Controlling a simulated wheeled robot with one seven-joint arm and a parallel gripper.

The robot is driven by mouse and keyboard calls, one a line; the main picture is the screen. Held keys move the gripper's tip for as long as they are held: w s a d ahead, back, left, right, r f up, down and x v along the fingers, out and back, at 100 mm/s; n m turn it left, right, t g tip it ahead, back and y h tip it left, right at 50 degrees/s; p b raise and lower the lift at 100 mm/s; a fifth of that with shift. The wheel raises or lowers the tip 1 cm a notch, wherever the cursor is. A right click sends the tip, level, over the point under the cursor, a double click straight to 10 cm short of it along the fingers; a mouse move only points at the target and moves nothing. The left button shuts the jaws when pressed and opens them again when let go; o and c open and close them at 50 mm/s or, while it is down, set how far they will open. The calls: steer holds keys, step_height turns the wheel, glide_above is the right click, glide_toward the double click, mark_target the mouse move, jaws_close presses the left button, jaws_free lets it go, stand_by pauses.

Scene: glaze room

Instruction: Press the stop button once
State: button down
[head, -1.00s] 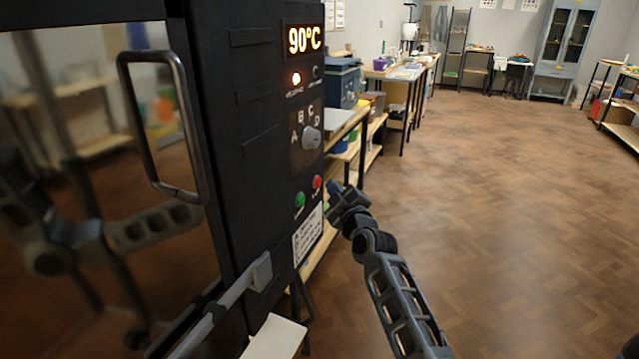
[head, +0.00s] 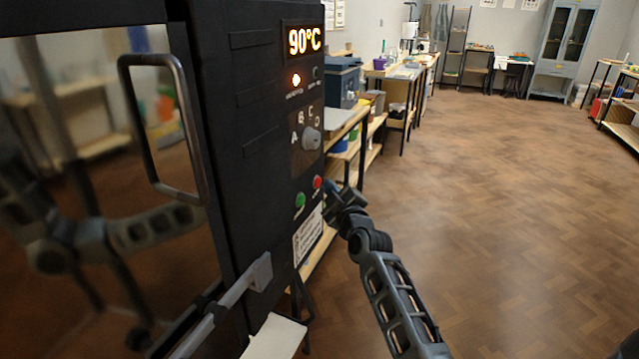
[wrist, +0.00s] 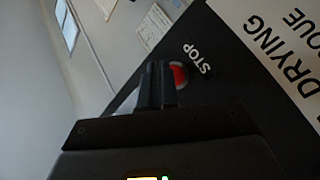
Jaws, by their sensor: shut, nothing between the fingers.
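The red stop button (head: 317,182) is on the black front panel of the oven (head: 245,150), just right of a green button (head: 300,200). In the wrist view the red button (wrist: 179,76) shows beside the word STOP, partly hidden behind my fingers. My gripper (head: 331,190) is shut and empty, its tips close to the panel just right of the red button. In the wrist view the closed fingertips (wrist: 157,68) overlap the button's left edge. I cannot tell whether they touch it.
The oven display (head: 303,39) reads 90°C, with a lit orange lamp (head: 296,80) below. A dial (head: 311,138) sits above the buttons. The door handle (head: 165,125) juts out at left. Shelves (head: 345,130) stand behind the oven. The floor at right is clear.

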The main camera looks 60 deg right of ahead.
steer(key=shift+w+p, duration=0.4)
steer(key=shift+w, duration=0.05)
stand_by(0.5)
steer(key=shift+s+f+b, duration=0.1)
steer(key=shift+s+b, duration=0.05)
steer(key=shift+b, duration=0.15)
steer(key=shift+s+b, duration=0.75)
steer(key=shift+b, duration=0.2)
steer(key=s+b, duration=0.5)
steer(key=shift+d, duration=0.2)
